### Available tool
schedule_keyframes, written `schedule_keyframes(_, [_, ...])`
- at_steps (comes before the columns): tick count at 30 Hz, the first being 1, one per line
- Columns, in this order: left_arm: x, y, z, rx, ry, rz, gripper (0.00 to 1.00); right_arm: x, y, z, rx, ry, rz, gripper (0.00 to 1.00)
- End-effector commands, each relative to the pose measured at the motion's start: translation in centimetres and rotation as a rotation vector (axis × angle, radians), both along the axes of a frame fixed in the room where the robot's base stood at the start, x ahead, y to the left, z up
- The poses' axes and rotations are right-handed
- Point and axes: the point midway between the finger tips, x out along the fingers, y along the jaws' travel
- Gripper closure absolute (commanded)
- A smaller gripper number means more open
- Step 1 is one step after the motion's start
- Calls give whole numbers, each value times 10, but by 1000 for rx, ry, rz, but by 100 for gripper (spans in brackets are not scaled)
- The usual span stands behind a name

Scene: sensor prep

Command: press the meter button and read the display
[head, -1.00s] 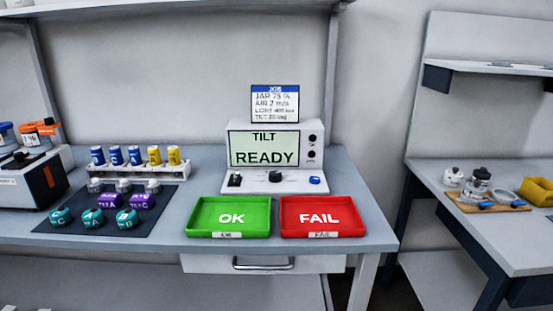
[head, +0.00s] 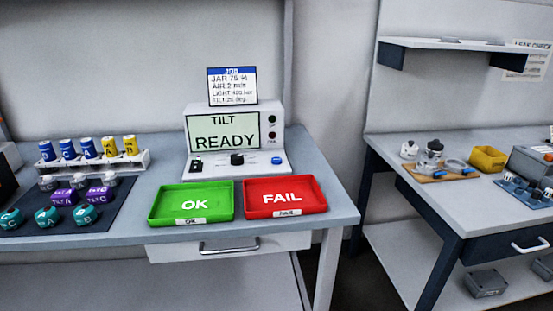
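The meter (head: 236,140) is a white box at the back of the workbench. Its green display (head: 223,133) reads "TILT" above "READY". A blue button (head: 276,161) is at the right of its sloped front panel. A black knob (head: 237,158) is in the middle of the panel and a small black part (head: 197,166) is at its left. A card (head: 232,86) above the meter is headed "JOB" and lists jar, air, light and tilt values. Neither of my grippers is in view.
A green OK tray (head: 160,214) and a red FAIL tray (head: 318,197) lie before the meter. A second bench (head: 400,165) stands right, across a gap.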

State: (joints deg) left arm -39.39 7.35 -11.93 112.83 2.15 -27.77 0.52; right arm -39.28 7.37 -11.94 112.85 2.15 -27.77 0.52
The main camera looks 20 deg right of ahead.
Motion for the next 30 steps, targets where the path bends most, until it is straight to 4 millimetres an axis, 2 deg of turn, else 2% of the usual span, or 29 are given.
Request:
schedule_keyframes(4, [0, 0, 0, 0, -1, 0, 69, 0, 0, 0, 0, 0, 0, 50])
schedule_keyframes(5, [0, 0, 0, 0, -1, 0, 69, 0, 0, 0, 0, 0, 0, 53])
schedule_keyframes(13, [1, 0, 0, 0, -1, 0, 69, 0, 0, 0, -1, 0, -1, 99])
schedule_keyframes(30, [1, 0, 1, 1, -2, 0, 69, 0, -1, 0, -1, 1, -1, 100])
